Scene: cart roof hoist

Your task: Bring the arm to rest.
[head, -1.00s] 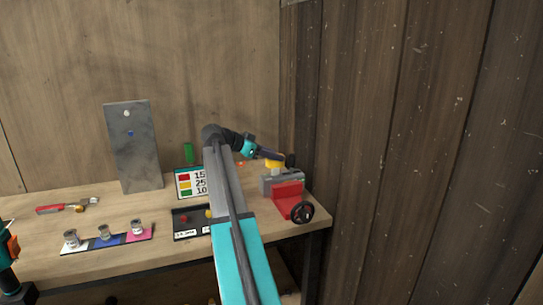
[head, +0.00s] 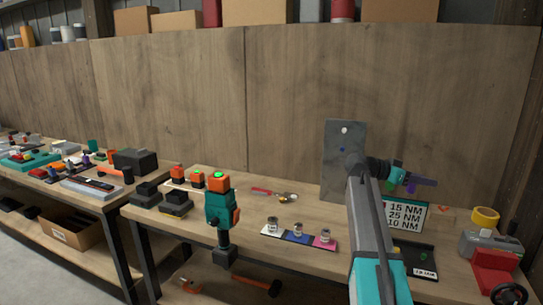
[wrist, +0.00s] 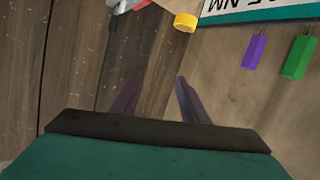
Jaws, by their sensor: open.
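My gripper (head: 434,182) is at the end of my raised arm, in front of the wooden back wall and just above the torque sign (head: 405,214) in the head view. Its fingers are apart and empty in the wrist view (wrist: 155,85), with only wall and bench-side surfaces behind them. It appears clear of the things around it, though its exact distance from the wall cannot be told.
A yellow roll (head: 485,216) and a grey-and-red vise (head: 493,262) stand at the bench's right end. A grey metal panel (head: 343,150) stands left of my gripper. Purple (wrist: 255,51) and green (wrist: 298,56) pieces show near the sign. A teal power tool (head: 221,210) stands farther left.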

